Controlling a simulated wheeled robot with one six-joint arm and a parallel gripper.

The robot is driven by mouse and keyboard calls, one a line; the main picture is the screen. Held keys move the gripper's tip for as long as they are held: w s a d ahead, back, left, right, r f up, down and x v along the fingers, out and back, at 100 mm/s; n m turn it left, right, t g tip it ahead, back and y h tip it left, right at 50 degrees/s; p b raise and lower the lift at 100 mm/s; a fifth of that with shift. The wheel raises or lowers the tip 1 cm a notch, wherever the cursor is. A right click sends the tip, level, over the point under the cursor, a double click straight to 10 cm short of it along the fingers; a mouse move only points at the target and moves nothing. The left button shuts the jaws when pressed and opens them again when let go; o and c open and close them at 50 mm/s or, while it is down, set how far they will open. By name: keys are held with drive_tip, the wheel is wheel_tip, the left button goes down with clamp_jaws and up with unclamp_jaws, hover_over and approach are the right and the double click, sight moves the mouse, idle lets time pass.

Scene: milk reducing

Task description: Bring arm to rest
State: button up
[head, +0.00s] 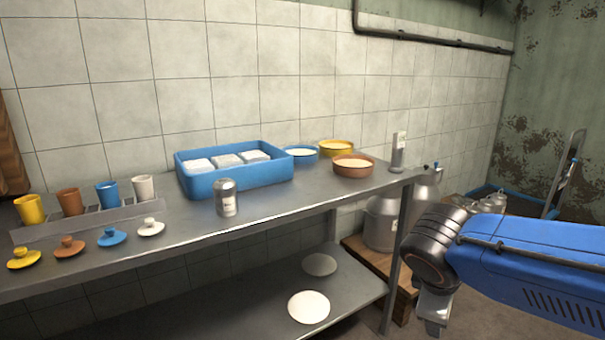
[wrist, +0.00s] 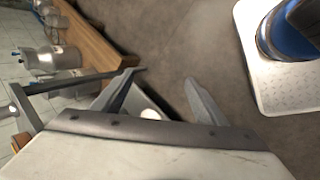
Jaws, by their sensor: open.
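My blue arm (head: 530,255) reaches in from the right edge in the head view, in front of the right end of the metal table. My gripper (wrist: 163,90) shows in the wrist view with its two fingers spread apart and nothing between them. In the head view only a small part of the gripper (head: 433,312) shows below the dark wrist joint, and its fingertips are hidden or cut off. The gripper is clear of the table and points down over the bare floor.
The metal table (head: 280,205) holds a blue bin (head: 235,178) with white blocks, a can (head: 226,198), bowls, cups and lids. Milk cans (head: 382,222) stand on a wooden pallet (head: 365,252) behind the table's right leg. Open floor (wrist: 200,45) lies under the gripper.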

drive_tip(key=s+d+f+m+y, duration=0.1)
drive_tip(key=s+m+y, duration=0.3)
drive_tip(key=s+m, duration=0.4)
drive_tip(key=shift+d+f+m, duration=0.35)
drive_tip(key=shift+f+m, duration=0.45)
drive_tip(key=shift+m, duration=0.9)
drive_tip(key=shift+s, duration=0.1)
drive_tip(key=shift+c, duration=0.6)
